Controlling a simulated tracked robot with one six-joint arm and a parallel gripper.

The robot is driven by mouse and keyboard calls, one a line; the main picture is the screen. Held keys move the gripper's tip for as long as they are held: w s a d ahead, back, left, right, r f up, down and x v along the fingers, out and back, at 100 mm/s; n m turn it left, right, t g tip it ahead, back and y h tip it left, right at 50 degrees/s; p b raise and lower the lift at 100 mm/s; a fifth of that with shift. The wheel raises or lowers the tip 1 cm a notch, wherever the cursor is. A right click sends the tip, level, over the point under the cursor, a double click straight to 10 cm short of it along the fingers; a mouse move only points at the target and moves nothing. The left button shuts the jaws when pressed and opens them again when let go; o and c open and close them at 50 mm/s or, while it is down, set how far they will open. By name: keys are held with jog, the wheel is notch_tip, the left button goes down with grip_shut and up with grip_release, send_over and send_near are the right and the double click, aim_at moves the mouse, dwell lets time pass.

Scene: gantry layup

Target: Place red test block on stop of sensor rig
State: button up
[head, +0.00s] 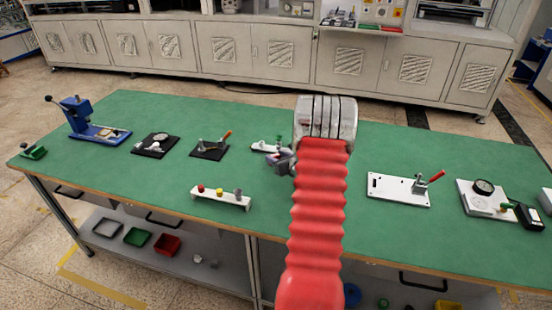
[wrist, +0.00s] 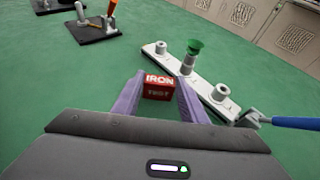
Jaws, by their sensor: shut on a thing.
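A red test block (wrist: 158,87) with white lettering "IRON" is between the two purple fingers of my gripper (wrist: 158,92), which is shut on it. In the wrist view, just beyond and to the right is a white bar-shaped rig (wrist: 213,85), seemingly the sensor rig, with a green-topped sensor (wrist: 194,48) in its middle and a round grey post near each end. The block appears apart from the bar; its height above the bench is unclear. In the head view, my gripper (head: 278,160) partly covers the rig (head: 262,148), and the block cannot be made out.
A black plate with an orange-handled clamp (head: 210,150) stands to the left. A white button strip (head: 221,197) is nearer the front edge. A white plate with a red-handled clamp (head: 398,189) is right. Green bench between is clear.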

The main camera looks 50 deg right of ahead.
jog(key=o, duration=1.3)
jog(key=shift+s+r, duration=0.1)
jog(key=v, duration=1.2)
jog(key=shift+a, duration=0.1)
